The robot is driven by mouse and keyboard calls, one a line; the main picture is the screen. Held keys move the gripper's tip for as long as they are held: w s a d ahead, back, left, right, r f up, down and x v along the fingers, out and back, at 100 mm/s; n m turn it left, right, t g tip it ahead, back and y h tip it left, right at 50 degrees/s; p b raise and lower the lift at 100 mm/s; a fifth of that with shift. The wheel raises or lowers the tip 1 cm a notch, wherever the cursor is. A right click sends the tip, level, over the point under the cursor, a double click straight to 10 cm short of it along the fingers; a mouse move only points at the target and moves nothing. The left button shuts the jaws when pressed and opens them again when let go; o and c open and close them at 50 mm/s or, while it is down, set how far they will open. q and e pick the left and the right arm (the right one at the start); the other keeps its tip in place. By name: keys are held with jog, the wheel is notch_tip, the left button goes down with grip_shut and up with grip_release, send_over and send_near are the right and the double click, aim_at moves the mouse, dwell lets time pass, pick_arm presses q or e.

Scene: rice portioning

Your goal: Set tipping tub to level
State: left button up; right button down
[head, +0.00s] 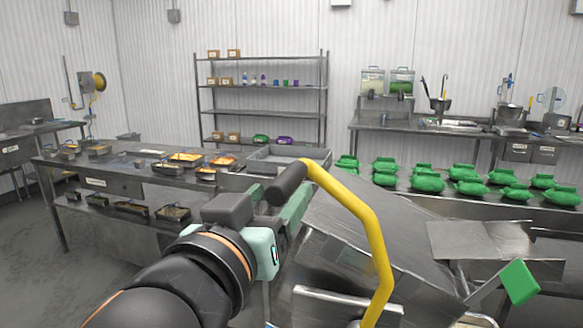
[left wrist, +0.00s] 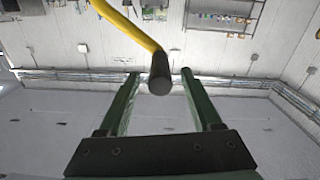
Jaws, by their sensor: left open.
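The tipping tub (head: 365,225) is a grey metal body at the centre right of the head view, and its upper surface slopes. A bent yellow lever (head: 374,225) rises beside it and ends in a black grip (head: 287,184). My left gripper (head: 299,199) is open at this grip. In the left wrist view the black grip (left wrist: 160,74) shows end-on between the two green fingertips of my left gripper (left wrist: 159,76), with a gap on each side. How deep it sits between them I cannot tell. My right gripper is not in view.
A steel table (head: 120,178) with several food trays stands at the left. Several green bags (head: 427,182) lie on the counter at the right. A shelf rack (head: 262,88) stands at the back wall.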

aim_at(292, 179)
pick_arm(q)
jog(key=p+x, duration=0.1)
jog(key=x, duration=0.5)
jog(key=shift+w+d, duration=0.1)
jog(key=shift+w, duration=0.25)
grip_shut()
dwell(1.1)
